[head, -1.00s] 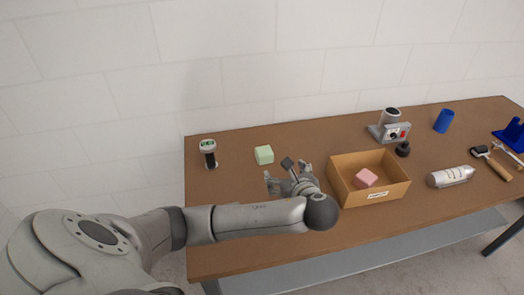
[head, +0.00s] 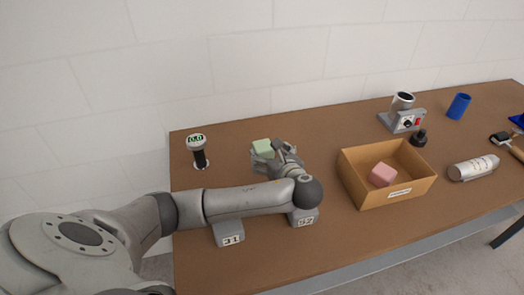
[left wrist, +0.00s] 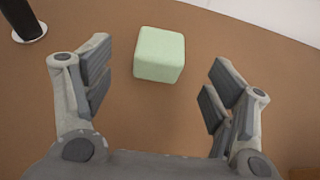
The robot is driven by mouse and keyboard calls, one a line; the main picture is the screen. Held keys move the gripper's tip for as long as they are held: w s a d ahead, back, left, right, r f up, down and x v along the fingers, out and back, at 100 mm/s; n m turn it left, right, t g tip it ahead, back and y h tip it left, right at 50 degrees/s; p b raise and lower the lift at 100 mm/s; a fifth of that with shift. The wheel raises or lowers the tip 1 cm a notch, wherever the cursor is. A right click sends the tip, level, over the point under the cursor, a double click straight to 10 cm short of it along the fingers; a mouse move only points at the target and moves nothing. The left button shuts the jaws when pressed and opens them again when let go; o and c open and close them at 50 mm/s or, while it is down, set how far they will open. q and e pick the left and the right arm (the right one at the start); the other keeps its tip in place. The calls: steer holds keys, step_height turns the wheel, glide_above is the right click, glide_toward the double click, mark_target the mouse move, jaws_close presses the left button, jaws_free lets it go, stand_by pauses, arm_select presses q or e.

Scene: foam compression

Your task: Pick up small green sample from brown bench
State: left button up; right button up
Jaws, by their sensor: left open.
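The small green sample (head: 262,146) is a pale green block on the brown bench (head: 225,150). In the head view, my left gripper (head: 268,153) is right at it and hides its lower part. In the left wrist view, the green sample (left wrist: 160,54) lies ahead of the open left gripper (left wrist: 155,90), between the lines of the two fingers but beyond their tips. The fingers are wide apart with nothing between them. My right gripper is not in view.
A brown box (head: 404,190) holding a pink block (head: 382,174) stands right of my left gripper. A black gauge with a green display (head: 198,151) stands to the left. Grey weights (head: 229,233) (head: 303,217) sit by my forearm. A silver cylinder (head: 473,168) lies at the right.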

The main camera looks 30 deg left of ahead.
mark_target(264, 148)
arm_select(q)
steer(key=p+x, duration=0.1)
steer(key=x, duration=0.7)
steer(key=shift+w+r, duration=0.1)
steer(key=c, duration=0.9)
